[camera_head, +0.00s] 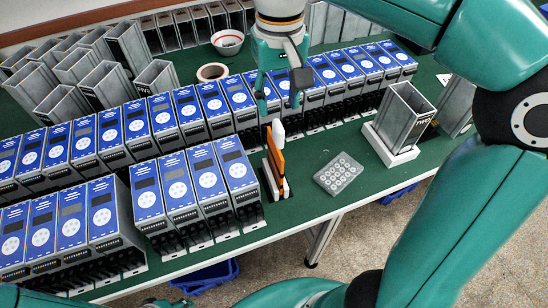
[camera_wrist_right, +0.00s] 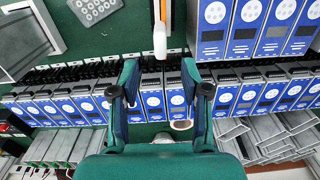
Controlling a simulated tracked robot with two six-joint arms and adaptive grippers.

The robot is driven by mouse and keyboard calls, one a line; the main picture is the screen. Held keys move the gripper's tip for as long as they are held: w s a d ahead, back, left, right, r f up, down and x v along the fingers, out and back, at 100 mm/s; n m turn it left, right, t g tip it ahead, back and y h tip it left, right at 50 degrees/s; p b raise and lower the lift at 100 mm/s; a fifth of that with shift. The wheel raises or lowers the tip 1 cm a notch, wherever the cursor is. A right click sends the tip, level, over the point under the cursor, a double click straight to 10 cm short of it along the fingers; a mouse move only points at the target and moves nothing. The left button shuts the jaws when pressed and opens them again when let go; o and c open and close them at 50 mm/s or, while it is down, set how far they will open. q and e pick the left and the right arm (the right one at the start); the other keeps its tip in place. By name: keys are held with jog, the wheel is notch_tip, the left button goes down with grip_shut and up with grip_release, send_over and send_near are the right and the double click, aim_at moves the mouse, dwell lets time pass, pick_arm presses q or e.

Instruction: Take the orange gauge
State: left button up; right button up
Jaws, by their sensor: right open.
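The orange gauge (camera_head: 274,152) is a thin upright piece with a white top end, standing in a narrow slotted holder (camera_head: 284,190) beside the front row of blue units. In the right wrist view its orange part (camera_wrist_right: 168,12) is cut by the top edge, and its white end (camera_wrist_right: 160,40) points toward the jaws. My right gripper (camera_head: 279,102) is open and empty, with its fingers pointing down, just behind and above the gauge, apart from it. Its two fingers also show in the wrist view (camera_wrist_right: 160,75). My left gripper is not in view.
Rows of blue-fronted units (camera_head: 186,112) stand close behind and left of the gauge. A grey pad with round buttons (camera_head: 338,173) lies to its right, before a metal housing on a white base (camera_head: 397,156). A tape ring (camera_head: 212,72) and bowl (camera_head: 228,42) are at the back.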

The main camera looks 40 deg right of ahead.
aim_at(278, 124)
jog(key=shift+s+a+f, duration=0.1)
jog(key=shift+f, duration=1.8)
jog(key=shift+s+f, duration=0.1)
jog(key=shift+f, duration=1.8)
grip_shut()
